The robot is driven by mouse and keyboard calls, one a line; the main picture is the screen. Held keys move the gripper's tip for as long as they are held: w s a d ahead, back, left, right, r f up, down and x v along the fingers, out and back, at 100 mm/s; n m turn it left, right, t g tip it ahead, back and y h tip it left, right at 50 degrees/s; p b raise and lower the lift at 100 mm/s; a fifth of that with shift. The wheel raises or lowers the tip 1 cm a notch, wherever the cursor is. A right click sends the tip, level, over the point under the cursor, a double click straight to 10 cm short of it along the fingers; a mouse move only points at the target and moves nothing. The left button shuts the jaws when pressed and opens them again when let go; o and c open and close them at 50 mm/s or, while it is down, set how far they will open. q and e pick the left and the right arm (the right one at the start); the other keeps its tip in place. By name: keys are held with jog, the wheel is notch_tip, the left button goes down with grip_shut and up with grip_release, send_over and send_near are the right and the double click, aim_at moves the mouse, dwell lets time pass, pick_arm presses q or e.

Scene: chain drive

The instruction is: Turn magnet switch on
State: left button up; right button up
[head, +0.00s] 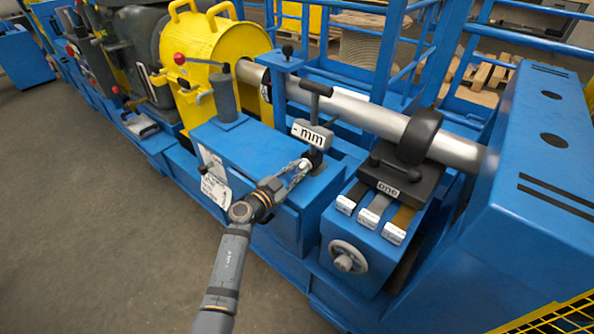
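No part is marked as a magnet switch, and I cannot tell for sure which one it is. A grey block labelled "- mm" (313,134) stands on the blue housing (258,160), with a dark T-shaped handle (316,89) rising above it. A small dark piece (313,158) sits just under the block. My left gripper (301,167) reaches in from the lower left, with its tips beside this dark piece. Whether they touch it, and whether the fingers are open, is too small to tell. My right gripper is not in view.
A steel shaft (350,112) with a black collar (420,136) runs behind. A black block labelled "one" (402,178) sits to the right, above a handwheel (348,257). A yellow drum housing (213,50) stands behind left. The floor (110,240) at lower left is clear.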

pick_arm(q)
grip_shut()
jog(key=shift+m+p, duration=0.3)
jog(key=shift+p, duration=0.1)
jog(key=shift+s+d+m+p, duration=0.1)
jog(key=shift+s+m+p, duration=0.05)
jog(key=shift+m+p, duration=1)
jog(key=shift+s+d+f+m+p, duration=0.15)
jog(key=shift+m+p, duration=0.2)
jog(key=shift+m, duration=0.65)
jog(key=shift+w+f+m+p, duration=0.15)
jog(key=shift+m+p, duration=0.15)
jog(key=shift+m, duration=0.65)
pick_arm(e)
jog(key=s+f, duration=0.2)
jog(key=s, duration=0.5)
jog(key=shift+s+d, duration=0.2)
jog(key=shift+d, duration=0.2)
pick_arm(q)
jog(key=shift+s, duration=0.1)
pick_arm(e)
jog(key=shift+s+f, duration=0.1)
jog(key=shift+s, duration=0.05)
pick_arm(q)
jog(key=o, duration=0.8)
grip_release()
